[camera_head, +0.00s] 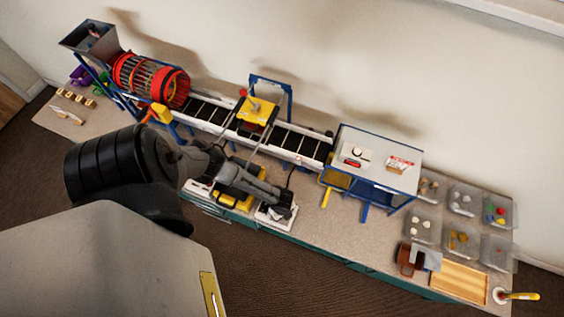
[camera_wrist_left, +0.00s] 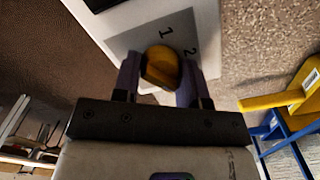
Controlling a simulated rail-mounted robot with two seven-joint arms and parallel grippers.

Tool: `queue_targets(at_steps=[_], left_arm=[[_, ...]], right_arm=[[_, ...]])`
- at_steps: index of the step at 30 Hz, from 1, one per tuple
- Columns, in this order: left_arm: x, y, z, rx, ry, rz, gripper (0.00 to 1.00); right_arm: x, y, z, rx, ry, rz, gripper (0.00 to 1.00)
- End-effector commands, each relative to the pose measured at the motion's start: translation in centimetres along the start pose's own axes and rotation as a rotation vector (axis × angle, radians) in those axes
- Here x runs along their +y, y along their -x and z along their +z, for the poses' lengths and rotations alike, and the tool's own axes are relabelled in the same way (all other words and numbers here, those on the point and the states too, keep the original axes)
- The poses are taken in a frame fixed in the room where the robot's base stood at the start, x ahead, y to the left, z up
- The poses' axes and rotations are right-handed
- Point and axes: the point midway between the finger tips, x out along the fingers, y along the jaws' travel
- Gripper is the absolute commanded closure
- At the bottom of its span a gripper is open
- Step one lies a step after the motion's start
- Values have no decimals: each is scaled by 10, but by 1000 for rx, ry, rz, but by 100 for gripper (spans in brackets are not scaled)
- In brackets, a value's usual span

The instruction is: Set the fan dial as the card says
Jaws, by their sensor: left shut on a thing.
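The yellow dial (camera_wrist_left: 161,66) sits on a grey plate (camera_wrist_left: 130,45) of a white panel in the left wrist view. The digits 1 and 2 show beside it; other marks are hidden. My left gripper (camera_wrist_left: 160,80) is shut on the dial, one finger on each side. The dial's pointer cannot be made out. In the head view my left gripper (camera_head: 282,207) is over the white panel (camera_head: 268,220) at the bench's front edge and hides the dial. A small red and white card (camera_head: 399,164) lies on the blue-framed box; its writing is unreadable. My right gripper is out of view.
A conveyor (camera_head: 205,110) with a yellow unit (camera_head: 256,110) runs behind my arm. A red drum (camera_head: 150,80) stands at the left. The blue-framed box (camera_head: 377,153) is right of the panel. Clear bins (camera_head: 462,200) and a wooden tray (camera_head: 455,280) fill the right end.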

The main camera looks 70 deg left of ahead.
Motion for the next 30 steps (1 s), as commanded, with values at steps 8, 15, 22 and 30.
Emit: queue_targets(at_steps=[8,15,22,30], left_arm=[[0,0,0,-1,-4,0,84],[0,0,0,-1,-3,0,43],[0,0,0,0,-2,0,35],[-1,13,1,0,-1,-2,35]], right_arm=[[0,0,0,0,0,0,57],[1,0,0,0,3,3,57],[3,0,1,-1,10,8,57],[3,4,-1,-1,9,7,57]])
